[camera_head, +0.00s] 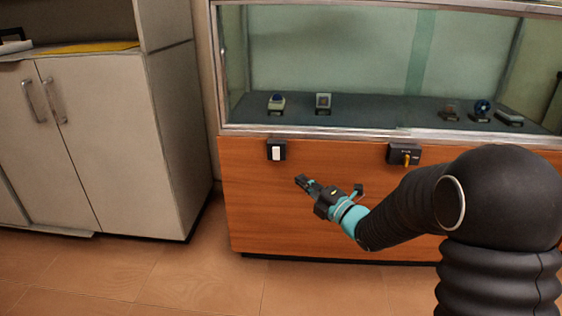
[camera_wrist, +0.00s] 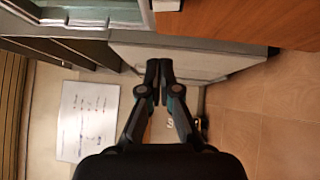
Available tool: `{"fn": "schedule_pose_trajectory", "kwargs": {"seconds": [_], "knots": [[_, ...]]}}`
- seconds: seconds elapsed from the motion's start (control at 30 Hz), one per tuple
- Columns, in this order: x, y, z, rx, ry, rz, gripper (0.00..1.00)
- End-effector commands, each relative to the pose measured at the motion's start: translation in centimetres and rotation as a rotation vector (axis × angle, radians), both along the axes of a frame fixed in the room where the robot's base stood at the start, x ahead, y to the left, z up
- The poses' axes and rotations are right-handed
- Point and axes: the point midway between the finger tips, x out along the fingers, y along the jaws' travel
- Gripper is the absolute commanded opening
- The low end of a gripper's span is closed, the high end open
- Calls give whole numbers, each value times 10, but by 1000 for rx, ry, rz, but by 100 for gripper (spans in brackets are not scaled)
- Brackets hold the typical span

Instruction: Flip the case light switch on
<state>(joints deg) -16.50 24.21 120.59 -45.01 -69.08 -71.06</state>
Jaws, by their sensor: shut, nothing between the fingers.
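The case light switch (camera_head: 276,150) is a small black box with a white rocker, on the upper left of the wooden front panel below the glass display case (camera_head: 370,133). Part of a white and dark fitting, possibly this switch, shows at the top edge of the wrist view (camera_wrist: 166,5). My gripper (camera_head: 302,182) is in front of the wooden panel, below and to the right of the switch and apart from it. In the wrist view my gripper (camera_wrist: 159,72) has its fingertips together with nothing between them. Whether the rocker is on or off cannot be told.
A second black box with a yellow knob (camera_head: 407,156) is on the panel to the right, near my arm. A pale cabinet (camera_head: 115,130) stands to the left. Small exhibits (camera_head: 323,103) sit behind the glass. Tiled floor (camera_head: 190,275) is clear in front.

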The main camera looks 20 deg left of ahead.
Motion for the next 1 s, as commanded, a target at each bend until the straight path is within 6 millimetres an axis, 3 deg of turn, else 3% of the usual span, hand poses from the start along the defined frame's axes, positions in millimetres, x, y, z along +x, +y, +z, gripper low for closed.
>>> {"fn": "schedule_pose_trajectory", "kwargs": {"seconds": [0.53,1.0], "knots": [[3,11,-1,4,-12,14,0],[45,81,7,5,-13,14,0]]}}
